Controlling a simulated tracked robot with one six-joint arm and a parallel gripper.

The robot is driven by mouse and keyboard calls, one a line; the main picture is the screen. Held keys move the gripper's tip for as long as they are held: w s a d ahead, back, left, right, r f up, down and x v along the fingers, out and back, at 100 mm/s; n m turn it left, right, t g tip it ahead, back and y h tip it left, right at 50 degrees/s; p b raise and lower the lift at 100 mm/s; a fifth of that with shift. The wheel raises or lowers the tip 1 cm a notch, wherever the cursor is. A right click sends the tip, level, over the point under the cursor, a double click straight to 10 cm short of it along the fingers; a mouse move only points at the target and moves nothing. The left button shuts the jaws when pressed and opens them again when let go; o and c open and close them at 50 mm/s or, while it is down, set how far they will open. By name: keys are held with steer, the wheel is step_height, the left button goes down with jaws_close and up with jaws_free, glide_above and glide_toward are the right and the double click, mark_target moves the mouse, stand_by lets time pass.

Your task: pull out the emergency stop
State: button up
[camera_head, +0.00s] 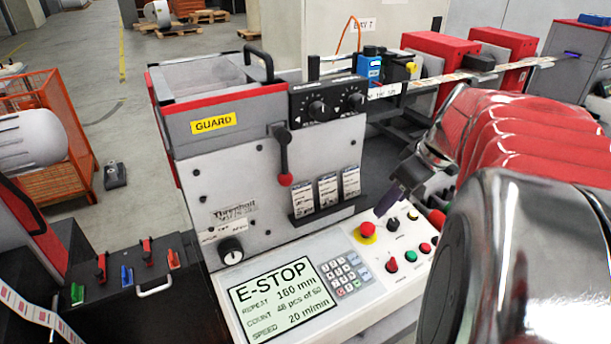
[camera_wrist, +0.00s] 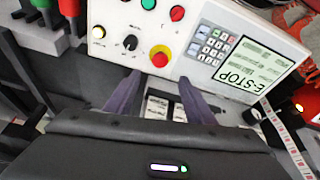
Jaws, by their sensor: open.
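The emergency stop is a red mushroom button (camera_head: 367,229) on a yellow ring, on the white control panel (camera_head: 318,262) right of the keypad. It also shows in the wrist view (camera_wrist: 160,58). The panel's screen (camera_head: 283,297) reads E-STOP, with repeat, count and speed lines. My gripper (camera_head: 386,212) is just right of and above the button in the head view. In the wrist view its two purple fingers (camera_wrist: 158,88) are spread apart and empty, and the button shows beyond the tips, between their lines. I see no contact with the button.
Several small knobs and coloured buttons (camera_head: 408,256) sit right of the stop. A red-balled lever (camera_head: 285,178) and label holders (camera_head: 326,195) stick out from the grey front above the panel. An orange mesh crate (camera_head: 75,150) stands at left.

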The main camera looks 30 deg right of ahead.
mark_target(369, 227)
steer(key=x, duration=1.2)
steer(key=shift+s, duration=0.1)
jaws_close()
